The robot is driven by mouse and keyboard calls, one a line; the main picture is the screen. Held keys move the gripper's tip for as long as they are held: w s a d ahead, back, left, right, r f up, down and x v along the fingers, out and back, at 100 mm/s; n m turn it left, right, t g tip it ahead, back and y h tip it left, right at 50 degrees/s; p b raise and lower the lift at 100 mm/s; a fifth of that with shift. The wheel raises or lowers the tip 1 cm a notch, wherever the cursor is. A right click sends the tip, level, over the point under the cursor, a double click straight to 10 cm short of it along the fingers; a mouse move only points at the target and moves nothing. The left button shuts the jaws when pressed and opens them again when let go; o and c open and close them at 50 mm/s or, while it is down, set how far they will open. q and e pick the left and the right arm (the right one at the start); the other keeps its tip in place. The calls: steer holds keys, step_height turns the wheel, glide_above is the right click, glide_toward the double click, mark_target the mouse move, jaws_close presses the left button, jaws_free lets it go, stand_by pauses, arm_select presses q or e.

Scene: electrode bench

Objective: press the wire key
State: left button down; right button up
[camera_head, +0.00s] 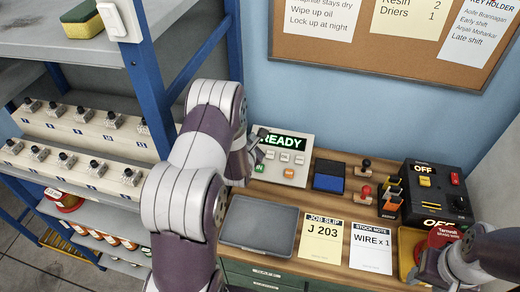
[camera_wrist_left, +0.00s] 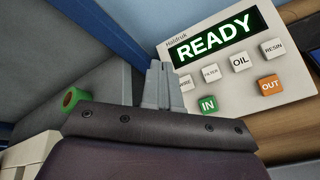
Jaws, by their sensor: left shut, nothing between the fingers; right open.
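The keypad panel (camera_head: 307,147) stands on the bench, its display reading READY. In the left wrist view it shows up close (camera_wrist_left: 290,95). The wire key (camera_wrist_left: 185,84) is a small white key at the left end of the top row, its label partly covered by my left gripper (camera_wrist_left: 160,66). My left gripper is shut and empty, its tips just beside the key in that view; I cannot tell whether they touch. In the head view my left gripper (camera_head: 257,136) is at the panel's left side and hides the key. My right gripper (camera_head: 432,268) is open at the lower right, by a red brass-wire spool (camera_head: 445,236).
A grey tray (camera_head: 258,224), a J 203 job slip (camera_head: 322,238) and a WIRE x 1 stock note (camera_head: 371,248) lie on the bench. A blue box (camera_head: 328,176), stamps (camera_head: 365,168) and a black switch box (camera_head: 437,190) stand behind. Blue-framed shelves (camera_head: 150,75) rise at left.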

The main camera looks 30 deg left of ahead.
arm_select(q)
steer(key=w+f+b, duration=0.1)
steer(key=f+b, duration=0.3)
steer(key=f, duration=0.1)
steer(key=w+f+b, duration=0.1)
steer(key=f+b, duration=0.1)
steer(key=shift+w+a+f, duration=0.25)
steer(key=shift+w+a, duration=0.05)
steer(key=shift+a, duration=0.1)
steer(key=shift+w+f+b, duration=0.25)
steer(key=shift+f+b, duration=0.1)
steer(key=shift+b, duration=0.1)
stand_by(1.6)
steer(key=shift+w+f+b, duration=0.15)
steer(key=shift+f+b, duration=0.25)
steer(key=shift+b, duration=0.1)
steer(key=shift+w+a+f+b, duration=0.1)
steer(key=shift+w+f+b, duration=0.05)
steer(key=shift+f+b, duration=0.3)
stand_by(0.5)
steer(key=shift+r, duration=0.1)
steer(key=shift+s+r+p, duration=0.35)
steer(key=shift+r+p, duration=0.15)
steer(key=shift+r, duration=0.2)
